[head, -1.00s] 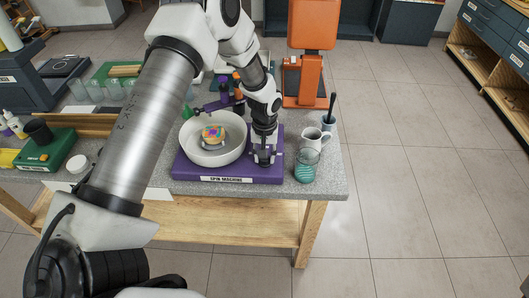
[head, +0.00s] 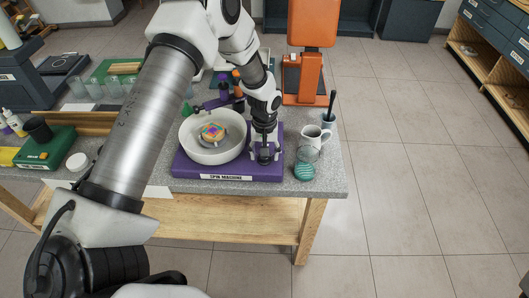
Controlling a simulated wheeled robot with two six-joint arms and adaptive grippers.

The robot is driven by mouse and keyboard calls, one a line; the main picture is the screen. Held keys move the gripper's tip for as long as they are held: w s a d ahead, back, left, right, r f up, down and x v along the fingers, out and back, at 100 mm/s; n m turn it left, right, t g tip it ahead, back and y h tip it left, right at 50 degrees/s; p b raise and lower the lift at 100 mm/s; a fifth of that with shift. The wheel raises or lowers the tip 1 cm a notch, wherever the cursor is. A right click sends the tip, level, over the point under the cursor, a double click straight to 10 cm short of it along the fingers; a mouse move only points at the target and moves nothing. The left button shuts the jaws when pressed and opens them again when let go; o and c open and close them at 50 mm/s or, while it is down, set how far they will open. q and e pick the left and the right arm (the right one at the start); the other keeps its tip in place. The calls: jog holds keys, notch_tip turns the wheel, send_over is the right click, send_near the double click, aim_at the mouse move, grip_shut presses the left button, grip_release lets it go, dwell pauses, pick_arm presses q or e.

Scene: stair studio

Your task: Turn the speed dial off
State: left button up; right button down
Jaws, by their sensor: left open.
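The purple spin machine (head: 205,172) stands at the front of the grey table, with a white label on its front face. Its white bowl (head: 228,155) holds a round, multicoloured patterned piece (head: 213,132). My left gripper (head: 265,158) points down over the right part of the purple base, to the right of the bowl. Its fingers are open. The speed dial is not clearly seen; a dark round shape sits between the fingers, and I cannot tell whether they touch it. My right gripper is not in view.
A teal-striped glass (head: 305,172), a white mug (head: 315,136) and a cup with a dark handle (head: 328,121) stand close right of the machine. An orange device (head: 312,75) stands behind. A green box (head: 45,150) and glasses are at left.

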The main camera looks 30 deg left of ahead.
pick_arm(q)
notch_tip(320, 180, up, 12)
dwell(0.3)
jog(key=shift+f, duration=0.1)
